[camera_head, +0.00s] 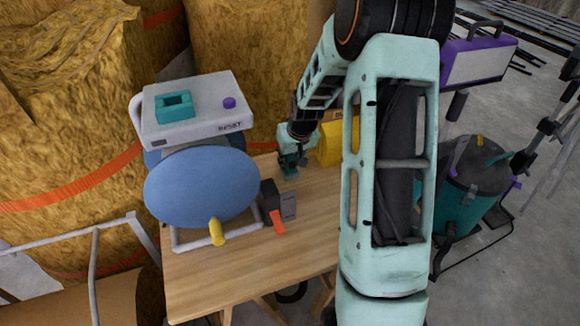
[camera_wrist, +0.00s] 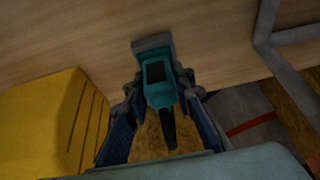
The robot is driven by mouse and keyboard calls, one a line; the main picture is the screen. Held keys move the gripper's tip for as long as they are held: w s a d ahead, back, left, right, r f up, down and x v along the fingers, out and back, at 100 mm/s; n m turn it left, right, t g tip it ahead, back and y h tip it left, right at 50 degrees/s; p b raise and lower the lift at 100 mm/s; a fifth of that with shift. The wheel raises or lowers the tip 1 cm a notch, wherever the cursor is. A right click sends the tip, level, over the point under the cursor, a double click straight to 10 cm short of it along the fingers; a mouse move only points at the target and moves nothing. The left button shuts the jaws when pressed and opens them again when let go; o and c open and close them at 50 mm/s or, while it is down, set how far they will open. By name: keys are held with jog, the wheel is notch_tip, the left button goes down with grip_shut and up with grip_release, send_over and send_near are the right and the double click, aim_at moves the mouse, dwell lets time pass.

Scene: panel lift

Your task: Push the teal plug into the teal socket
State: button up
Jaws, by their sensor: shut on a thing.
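The teal socket (camera_head: 174,106) is a raised block with an opening, on top of a white box (camera_head: 192,125) marked RESET, at the left in the head view. My gripper (camera_head: 289,165) is low over the far right part of the table in the head view. In the wrist view my gripper (camera_wrist: 155,105) is shut on the teal plug (camera_wrist: 157,82), a teal block with a dark recess and a dark tapered tail. In the head view the plug (camera_head: 288,173) is small and partly hidden by my fingers. The plug is well apart from the socket.
A blue oval panel (camera_head: 202,186) with a yellow handle (camera_head: 217,232) stands below the white box. A dark box with a red lever (camera_head: 277,221) stands beside it. A yellow box (camera_head: 340,141) is close to my gripper. The wooden table's (camera_head: 255,275) front is clear.

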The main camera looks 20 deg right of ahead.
aim_at(290, 155)
jog(key=shift+r, duration=0.55)
notch_tip(290, 155, up, 3)
jog(key=shift+f+p, duration=0.2)
jog(key=shift+p, duration=0.4)
jog(key=s+r+p, duration=0.2)
jog(key=s+r, duration=0.2)
jog(key=s, duration=0.3)
jog(key=s+a+r+p, duration=0.1)
jog(key=s+r+p, duration=0.1)
jog(key=s+r, duration=0.3)
jog(key=shift+s+r, duration=0.15)
jog(key=shift+s, duration=0.85)
